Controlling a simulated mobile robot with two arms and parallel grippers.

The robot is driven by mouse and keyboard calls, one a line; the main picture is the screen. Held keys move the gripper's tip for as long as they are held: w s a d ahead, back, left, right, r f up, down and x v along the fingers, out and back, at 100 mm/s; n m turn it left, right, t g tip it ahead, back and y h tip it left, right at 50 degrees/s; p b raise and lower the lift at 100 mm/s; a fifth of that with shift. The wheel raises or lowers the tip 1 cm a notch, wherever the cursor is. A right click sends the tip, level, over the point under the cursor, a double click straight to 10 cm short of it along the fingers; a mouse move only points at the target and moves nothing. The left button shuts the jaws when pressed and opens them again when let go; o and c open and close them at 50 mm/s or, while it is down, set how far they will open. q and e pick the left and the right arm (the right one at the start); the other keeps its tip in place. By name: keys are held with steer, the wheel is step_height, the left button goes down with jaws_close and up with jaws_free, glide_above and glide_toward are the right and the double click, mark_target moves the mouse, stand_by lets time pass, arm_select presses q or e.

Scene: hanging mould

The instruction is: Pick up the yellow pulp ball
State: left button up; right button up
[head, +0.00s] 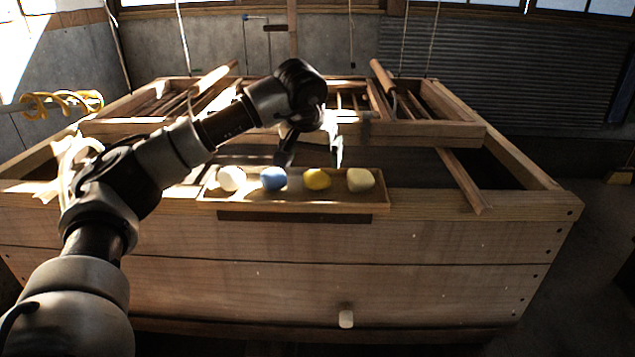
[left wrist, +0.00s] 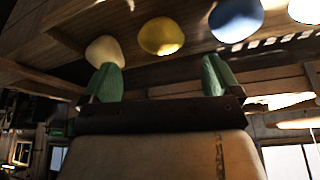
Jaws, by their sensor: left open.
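The yellow pulp ball (head: 317,179) sits in a shallow wooden tray (head: 290,207), between a blue ball (head: 273,179) on its left and a cream ball (head: 360,179) on its right. My left gripper (head: 311,153) is open and empty, above and behind the tray, with its fingers pointing down. In the left wrist view the yellow ball (left wrist: 161,36) lies beyond the gap between the green fingertips (left wrist: 161,80), apart from both. My right gripper is not in view.
A white ball (head: 231,178) lies at the tray's left end. The tray rests on the front edge of a large wooden vat (head: 420,240). A wooden frame (head: 440,133) lies across the vat behind the gripper. A wooden bar (head: 462,182) slants to the right of the tray.

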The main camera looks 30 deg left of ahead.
mark_target(315, 172)
arm_select(q)
steer(key=b+x, duration=0.1)
steer(key=x, duration=0.7)
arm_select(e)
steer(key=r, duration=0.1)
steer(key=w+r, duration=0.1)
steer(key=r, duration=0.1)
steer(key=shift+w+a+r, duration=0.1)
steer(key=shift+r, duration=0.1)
arm_select(q)
steer(key=c, duration=1)
steer(key=shift+c, duration=0.2)
steer(key=shift+r, duration=0.1)
